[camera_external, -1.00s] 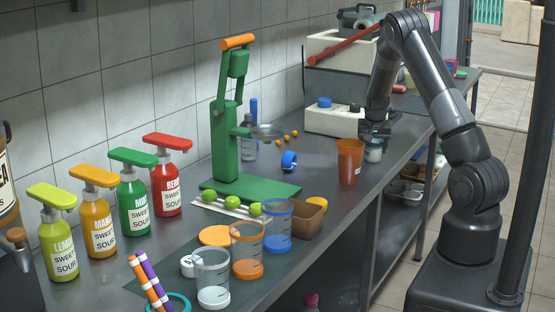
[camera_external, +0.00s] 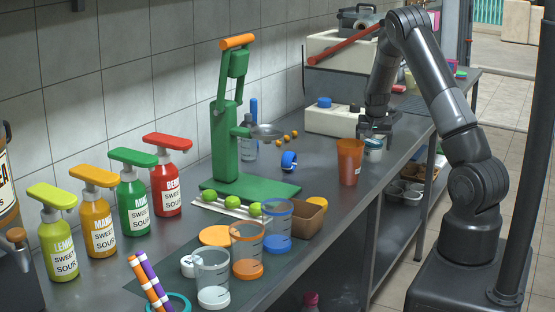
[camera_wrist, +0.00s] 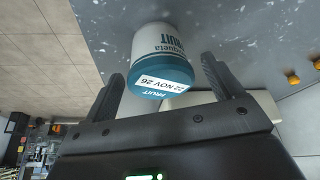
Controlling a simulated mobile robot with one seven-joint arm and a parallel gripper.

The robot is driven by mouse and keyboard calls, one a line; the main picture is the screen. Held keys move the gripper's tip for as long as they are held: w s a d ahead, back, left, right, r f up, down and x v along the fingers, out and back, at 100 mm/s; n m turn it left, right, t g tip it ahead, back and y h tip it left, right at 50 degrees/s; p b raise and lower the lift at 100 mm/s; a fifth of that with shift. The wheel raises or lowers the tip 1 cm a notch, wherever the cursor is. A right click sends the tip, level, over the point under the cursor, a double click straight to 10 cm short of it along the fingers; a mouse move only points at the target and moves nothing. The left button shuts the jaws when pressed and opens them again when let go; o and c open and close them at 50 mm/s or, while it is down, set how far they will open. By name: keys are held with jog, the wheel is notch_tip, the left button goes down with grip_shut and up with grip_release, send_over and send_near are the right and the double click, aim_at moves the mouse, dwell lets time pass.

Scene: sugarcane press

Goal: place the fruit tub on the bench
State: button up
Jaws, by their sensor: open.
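The fruit tub (camera_wrist: 158,50) is white with a teal lid and a dated "FRUIT" label. In the wrist view it stands on the grey bench (camera_wrist: 255,35), just ahead of my fingers. In the external view the tub (camera_external: 373,150) stands on the bench beside the orange-brown cup, partly hidden by that cup. My gripper (camera_external: 377,130) is open just above and behind the tub.
An orange-brown cup (camera_external: 350,162) stands close to the tub's left. A white machine (camera_external: 335,119) is behind. The bench's front edge is close on the right.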

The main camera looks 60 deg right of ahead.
jog(key=v, duration=1.1)
jog(key=s+a+r+n+t+y, duration=0.15)
jog(key=a+r, duration=0.25)
jog(key=a, duration=0.5)
jog(key=a+r+n, duration=0.3)
jog(key=a+r, duration=0.1)
jog(key=a, duration=0.4)
jog(key=s+a+r+n+t+y, duration=0.15)
jog(key=a+r, duration=0.25)
jog(key=a, duration=0.5)
jog(key=s+a+r+n+t+y, duration=0.1)
jog(key=s+a+r+n, duration=0.2)
jog(key=s+a+n, duration=0.4)
jog(key=s+a, duration=0.8)
jog(key=a, duration=0.2)
jog(key=shift+s, duration=0.2)
